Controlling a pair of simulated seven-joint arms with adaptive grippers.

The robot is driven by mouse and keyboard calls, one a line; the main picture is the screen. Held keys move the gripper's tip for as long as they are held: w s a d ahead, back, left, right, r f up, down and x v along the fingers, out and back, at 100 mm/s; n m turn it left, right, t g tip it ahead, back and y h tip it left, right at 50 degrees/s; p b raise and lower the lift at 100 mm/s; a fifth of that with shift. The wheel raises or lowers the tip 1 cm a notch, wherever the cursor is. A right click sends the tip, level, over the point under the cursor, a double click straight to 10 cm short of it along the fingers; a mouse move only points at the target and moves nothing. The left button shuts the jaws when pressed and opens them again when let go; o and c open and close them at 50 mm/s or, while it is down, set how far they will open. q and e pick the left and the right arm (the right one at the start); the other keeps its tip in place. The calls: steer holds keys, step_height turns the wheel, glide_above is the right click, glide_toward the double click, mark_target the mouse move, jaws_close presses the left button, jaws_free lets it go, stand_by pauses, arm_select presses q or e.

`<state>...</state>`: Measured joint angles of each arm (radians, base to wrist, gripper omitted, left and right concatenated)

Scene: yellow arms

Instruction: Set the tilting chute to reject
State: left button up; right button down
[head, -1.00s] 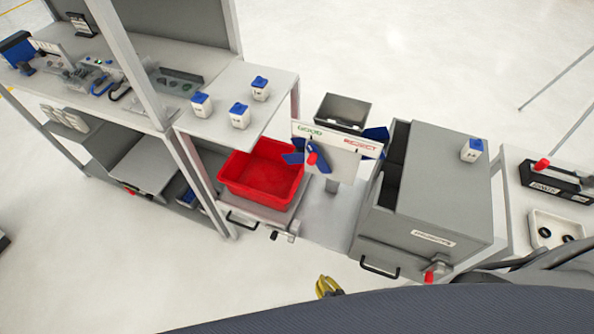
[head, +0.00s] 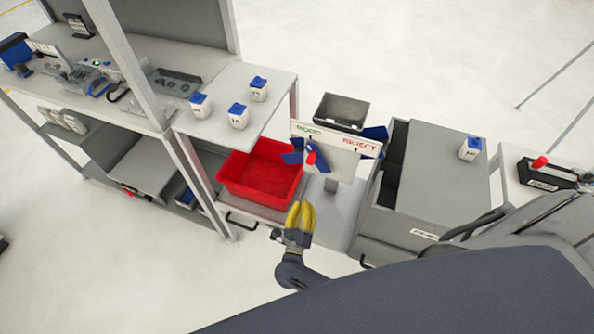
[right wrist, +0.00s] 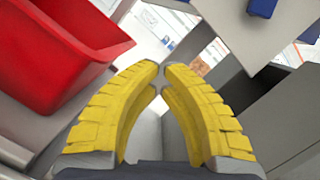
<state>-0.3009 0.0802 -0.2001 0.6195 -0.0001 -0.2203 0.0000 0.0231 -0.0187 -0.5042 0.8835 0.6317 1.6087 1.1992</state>
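The tilting chute's white panel (head: 345,155) stands upright right of the red bin, with GOOD in green at left and REJECT in red at right. A blue lever (head: 323,153) with a red knob (head: 311,158) crosses its front. The knob is at the left, below GOOD. Blue chute ends show past the panel's left (head: 291,158) and right (head: 376,134) sides; its middle is hidden. My right gripper (head: 302,207), yellow-fingered, is in front of and below the panel, apart from the knob. In the right wrist view (right wrist: 161,68) its fingertips nearly meet, with nothing between. My left gripper is out of view.
A red bin (head: 230,173) stands left of the gripper. A grey cabinet (head: 450,185) with a white bottle (head: 470,149) on top is at right. A grey tray (head: 341,110) sits behind the panel. Several blue-capped bottles stand on the left shelf (head: 218,128).

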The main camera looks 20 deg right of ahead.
steer(key=shift+w+r+m+h, duration=0.3)
steer(key=shift+r+m, duration=0.15)
steer(key=shift+m, duration=0.45)
steer(key=w+d+r, duration=0.4)
steer(key=w+r, duration=0.1)
steer(key=w, duration=0.4)
steer(key=shift+d+r, duration=0.15)
steer(key=shift+r, duration=0.05)
steer(key=shift+w, duration=0.1)
steer(key=shift+r+g, duration=0.15)
steer(key=shift+g, duration=0.25)
